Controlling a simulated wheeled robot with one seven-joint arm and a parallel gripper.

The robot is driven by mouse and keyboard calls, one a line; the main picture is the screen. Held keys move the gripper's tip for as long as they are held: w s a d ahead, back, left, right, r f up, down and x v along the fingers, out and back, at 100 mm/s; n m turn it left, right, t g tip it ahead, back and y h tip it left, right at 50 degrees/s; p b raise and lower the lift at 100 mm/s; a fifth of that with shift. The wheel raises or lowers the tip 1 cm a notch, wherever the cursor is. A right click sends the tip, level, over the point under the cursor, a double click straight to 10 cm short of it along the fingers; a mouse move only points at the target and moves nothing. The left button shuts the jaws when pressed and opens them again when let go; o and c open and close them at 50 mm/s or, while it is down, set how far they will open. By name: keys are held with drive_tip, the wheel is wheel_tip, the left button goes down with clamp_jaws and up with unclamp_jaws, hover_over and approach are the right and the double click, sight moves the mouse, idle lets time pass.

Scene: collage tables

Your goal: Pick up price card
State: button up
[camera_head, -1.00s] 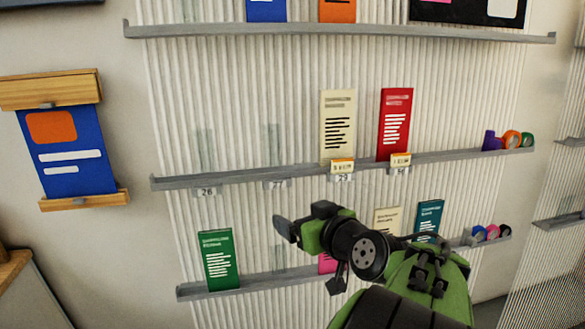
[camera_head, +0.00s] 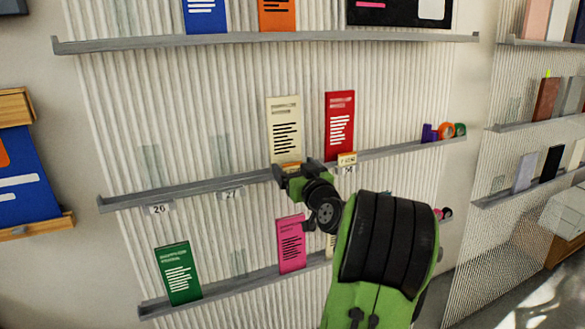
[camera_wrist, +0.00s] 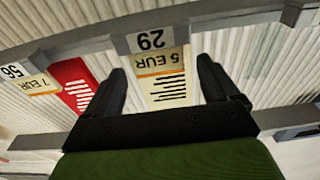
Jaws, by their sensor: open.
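A small yellow-white price card (camera_wrist: 162,62), reading like 5 EUR, stands on the middle shelf above number plate 29 (camera_wrist: 151,40). In the head view only a yellow-orange strip of this card (camera_head: 289,165) shows, at the foot of a cream brochure (camera_head: 284,130); my gripper covers the rest. My gripper (camera_wrist: 161,67) is open, with one dark finger to each side of the card in the wrist view. I cannot tell how deep the fingers reach. A second price card (camera_head: 347,158), reading like 1 EUR in the wrist view (camera_wrist: 38,84), stands before a red brochure (camera_head: 339,124).
The middle shelf's grey ledge (camera_head: 235,182) runs just by my gripper. A pink brochure (camera_head: 291,243) and a green brochure (camera_head: 178,273) stand on the shelf below. Tape rolls (camera_head: 446,131) sit at the middle shelf's right end. The middle shelf's left part holds only clear holders.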

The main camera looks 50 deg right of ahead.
drive_tip(key=x, duration=0.2)
drive_tip(key=shift+w+d, duration=0.25)
drive_tip(key=shift+w, duration=0.05)
drive_tip(key=shift+s+a, duration=0.1)
drive_tip(key=shift+c, duration=0.7)
drive_tip(key=c, duration=0.9)
wheel_tip(320, 180, up, 18)
drive_tip(key=p, duration=0.4)
